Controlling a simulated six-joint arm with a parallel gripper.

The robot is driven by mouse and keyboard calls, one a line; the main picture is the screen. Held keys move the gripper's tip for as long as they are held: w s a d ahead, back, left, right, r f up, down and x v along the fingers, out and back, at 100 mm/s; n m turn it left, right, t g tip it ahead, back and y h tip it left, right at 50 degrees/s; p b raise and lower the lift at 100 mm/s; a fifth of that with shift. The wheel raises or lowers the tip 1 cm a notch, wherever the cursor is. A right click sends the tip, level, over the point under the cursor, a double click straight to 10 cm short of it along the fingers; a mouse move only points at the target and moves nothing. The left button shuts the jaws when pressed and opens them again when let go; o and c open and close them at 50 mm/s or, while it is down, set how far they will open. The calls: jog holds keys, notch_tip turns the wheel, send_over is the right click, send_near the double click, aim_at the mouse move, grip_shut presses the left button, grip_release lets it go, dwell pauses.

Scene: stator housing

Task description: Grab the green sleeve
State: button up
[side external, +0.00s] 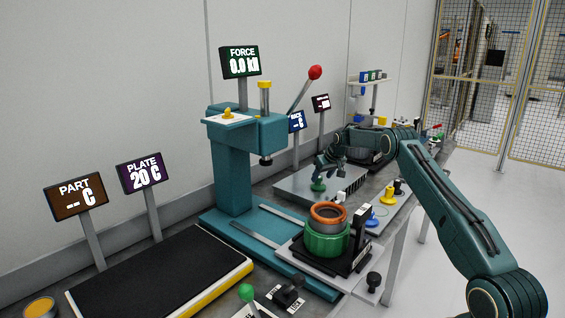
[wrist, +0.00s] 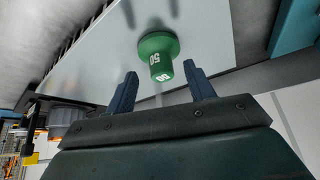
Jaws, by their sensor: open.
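The green sleeve (wrist: 158,52) stands on a light grey plate (wrist: 100,75). In the wrist view it is a short green piece with a wider flange and white markings that look like "50". It also shows small in the side view (side external: 318,186), beneath my gripper (side external: 328,168). In the wrist view my gripper (wrist: 160,82) is open, with its two dark blue fingers apart and nothing between them. The sleeve lies just beyond the fingertips, roughly in line with the gap. I cannot tell the exact distance.
A teal press (side external: 232,165) with a red-knobbed lever stands left of the plate. A green ribbed housing (side external: 326,244) with an orange ring sits on a black fixture in front. Yellow (side external: 390,193) and blue (side external: 371,221) pieces stand to the right. The plate around the sleeve is mostly clear.

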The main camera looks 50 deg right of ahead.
aim_at(321, 178)
jog(key=shift+x, duration=1.5)
jog(key=shift+c, duration=0.4)
grip_shut()
